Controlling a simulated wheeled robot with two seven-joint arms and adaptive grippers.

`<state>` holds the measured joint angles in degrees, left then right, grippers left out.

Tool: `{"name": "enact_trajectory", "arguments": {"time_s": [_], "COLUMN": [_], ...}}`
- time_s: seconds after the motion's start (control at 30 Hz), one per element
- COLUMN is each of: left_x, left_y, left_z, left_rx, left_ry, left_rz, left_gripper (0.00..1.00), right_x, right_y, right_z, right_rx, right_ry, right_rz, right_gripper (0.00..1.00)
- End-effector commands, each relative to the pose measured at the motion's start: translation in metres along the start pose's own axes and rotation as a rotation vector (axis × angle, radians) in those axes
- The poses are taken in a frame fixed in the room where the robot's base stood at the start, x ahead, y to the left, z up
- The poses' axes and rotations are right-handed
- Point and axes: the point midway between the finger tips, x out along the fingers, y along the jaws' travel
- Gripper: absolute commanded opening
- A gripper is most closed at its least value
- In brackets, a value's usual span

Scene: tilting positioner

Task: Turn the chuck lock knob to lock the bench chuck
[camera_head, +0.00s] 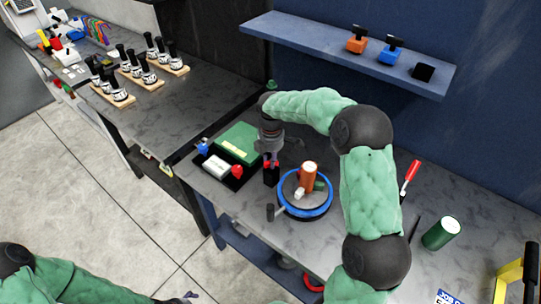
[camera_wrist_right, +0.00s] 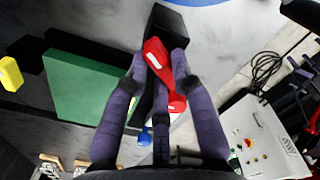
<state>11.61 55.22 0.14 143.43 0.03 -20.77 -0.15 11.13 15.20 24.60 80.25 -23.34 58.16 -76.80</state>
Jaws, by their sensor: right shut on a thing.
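My right gripper (camera_head: 271,157) points down at a black block (camera_head: 271,176) with a red knob on top, just left of the chuck. In the right wrist view the gripper (camera_wrist_right: 160,72) has its fingers around the red knob (camera_wrist_right: 156,55), shut on it; the black block (camera_wrist_right: 166,24) shows beyond. The bench chuck (camera_head: 307,213) is a round plate with a blue rim and a crank handle at its left. An orange cylinder (camera_head: 308,175) stands upright on it. My left gripper (camera_head: 184,298) shows only partly at the bottom edge.
A black tray (camera_head: 222,176) with a white block, a blue piece and a red piece lies left of the chuck. A green box (camera_head: 239,141) is behind it. A green cylinder (camera_head: 440,233) and a red-handled tool (camera_head: 410,174) are at the right.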

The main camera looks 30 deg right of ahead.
Motion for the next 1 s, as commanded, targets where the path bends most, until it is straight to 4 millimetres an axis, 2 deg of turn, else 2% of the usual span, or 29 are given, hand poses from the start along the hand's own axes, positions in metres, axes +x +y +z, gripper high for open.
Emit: {"name": "enact_trajectory", "arguments": {"time_s": [0.4, 0.7, 1.0], "left_x": [-0.018, -0.024, -0.027], "left_y": [0.006, 0.009, 0.010], "left_z": [0.001, 0.001, 0.001], "left_rx": [0.000, 0.000, 0.000], "left_ry": [0.000, 0.000, 0.000], "left_rz": [0.000, 0.000, 0.000], "left_gripper": [0.84, 0.84, 0.84], "right_x": [-0.001, 0.000, 0.001], "right_y": [-0.001, -0.002, -0.002], "right_z": [0.002, 0.003, 0.004], "right_rx": [0.395, 0.669, 0.870], "right_ry": [0.000, 0.000, 0.000], "right_rz": [-0.002, -0.002, -0.002], "right_gripper": [0.00, 0.00, 0.00]}}
